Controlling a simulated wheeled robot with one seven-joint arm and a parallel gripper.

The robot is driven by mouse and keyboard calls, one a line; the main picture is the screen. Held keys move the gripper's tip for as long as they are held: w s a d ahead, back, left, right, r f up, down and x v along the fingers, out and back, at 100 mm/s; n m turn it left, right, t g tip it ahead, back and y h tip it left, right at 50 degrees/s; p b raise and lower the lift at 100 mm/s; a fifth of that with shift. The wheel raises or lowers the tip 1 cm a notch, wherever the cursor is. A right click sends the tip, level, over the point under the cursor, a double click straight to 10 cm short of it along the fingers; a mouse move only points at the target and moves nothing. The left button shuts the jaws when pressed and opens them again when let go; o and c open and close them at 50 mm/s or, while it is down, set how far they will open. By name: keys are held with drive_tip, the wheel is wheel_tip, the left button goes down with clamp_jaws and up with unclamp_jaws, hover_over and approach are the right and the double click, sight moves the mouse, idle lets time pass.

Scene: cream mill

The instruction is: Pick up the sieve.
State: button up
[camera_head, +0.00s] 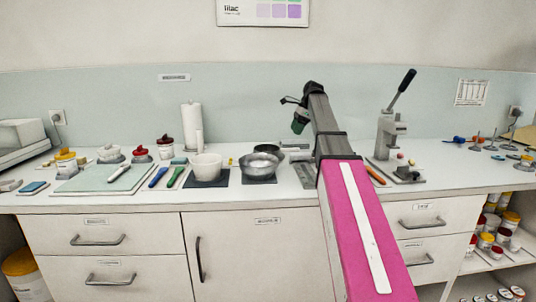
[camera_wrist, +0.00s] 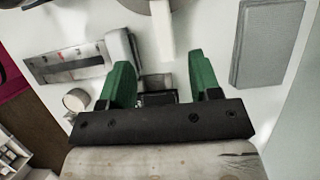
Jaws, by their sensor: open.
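No thing shows plainly as a sieve. A round silver metal bowl shape (camera_head: 258,164) sits on a dark mat on the counter, and a darker round pan (camera_head: 267,149) stands just behind it; I cannot tell whether either is the sieve. My gripper (camera_head: 299,122) hangs above the back of the counter, right of these round things, and holds nothing. In the wrist view its green fingers (camera_wrist: 161,84) are apart. A small dark thing (camera_wrist: 157,98) shows between them, partly hidden by the gripper's black bar.
A white bowl (camera_head: 206,165) is left of the silver one. A lever press (camera_head: 388,135) stands right of my arm. A paper roll (camera_head: 192,125) stands at the back. In the wrist view, a grey block (camera_wrist: 267,45) lies right of the fingers and a metal device (camera_wrist: 75,65) left.

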sight(288, 149)
drive_tip(key=x, duration=1)
drive_tip(key=shift+w+f, duration=0.15)
drive_tip(key=shift+f, duration=0.2)
clamp_jaws()
drive_tip(key=shift+r, duration=0.1)
